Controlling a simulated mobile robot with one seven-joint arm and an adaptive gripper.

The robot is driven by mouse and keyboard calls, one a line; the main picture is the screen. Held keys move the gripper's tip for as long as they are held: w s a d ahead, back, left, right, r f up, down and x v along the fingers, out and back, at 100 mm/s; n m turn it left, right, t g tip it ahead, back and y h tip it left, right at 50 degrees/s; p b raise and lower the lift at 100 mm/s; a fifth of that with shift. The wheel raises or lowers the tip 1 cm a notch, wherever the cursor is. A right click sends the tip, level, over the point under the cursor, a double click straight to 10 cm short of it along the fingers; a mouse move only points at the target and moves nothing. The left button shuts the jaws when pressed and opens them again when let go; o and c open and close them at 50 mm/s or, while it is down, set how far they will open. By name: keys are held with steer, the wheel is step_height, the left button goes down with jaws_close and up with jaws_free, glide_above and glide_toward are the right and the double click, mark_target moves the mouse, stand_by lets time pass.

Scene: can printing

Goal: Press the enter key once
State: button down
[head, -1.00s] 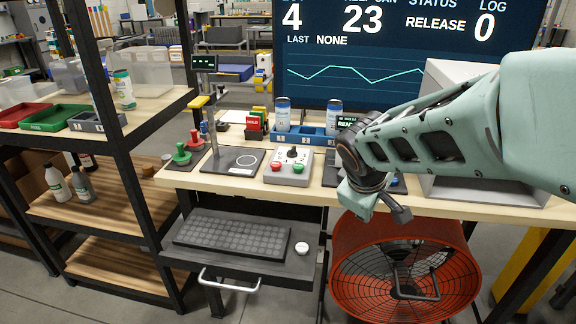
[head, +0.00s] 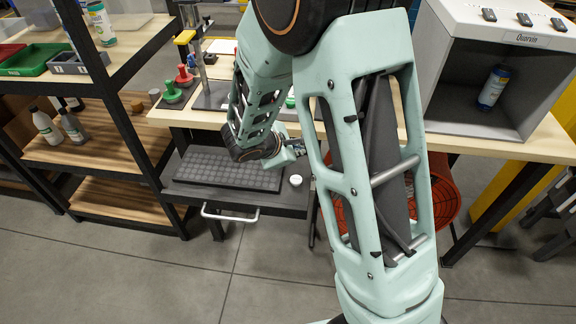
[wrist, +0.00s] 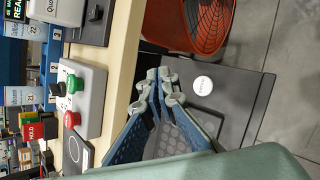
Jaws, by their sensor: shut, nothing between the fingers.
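A dark keyboard (head: 225,168) lies on the pulled-out drawer (head: 190,188) under the workbench. In the wrist view the keyboard (wrist: 175,143) is largely hidden behind my fingers. My gripper (wrist: 158,90) is shut and empty, with its fingertips left of a white round object in that view. In the head view my gripper (head: 299,148) is small and partly hidden by my arm, near the right end of the keyboard. I see no contact with a key.
The white round object (head: 295,180) sits on the drawer right of the keyboard. The bench edge (wrist: 125,70) runs close beside my gripper. A control box with red and green buttons (wrist: 83,98) stands on the bench. A red fan (wrist: 200,25) is beside the drawer.

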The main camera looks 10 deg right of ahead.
steer(key=shift+a+f, duration=0.15)
steer(key=shift+a, duration=0.05)
steer(key=shift+f, duration=0.1)
steer(key=b, duration=0.5)
glide_above(295, 181)
step_height(295, 181, down, 8)
steer(key=shift+r, duration=0.2)
steer(key=shift+f+b, duration=0.5)
steer(key=shift+b, duration=0.3)
steer(key=shift+f, duration=0.15)
stand_by(0.5)
steer(key=shift+f+b, duration=0.3)
steer(key=shift+b, duration=0.45)
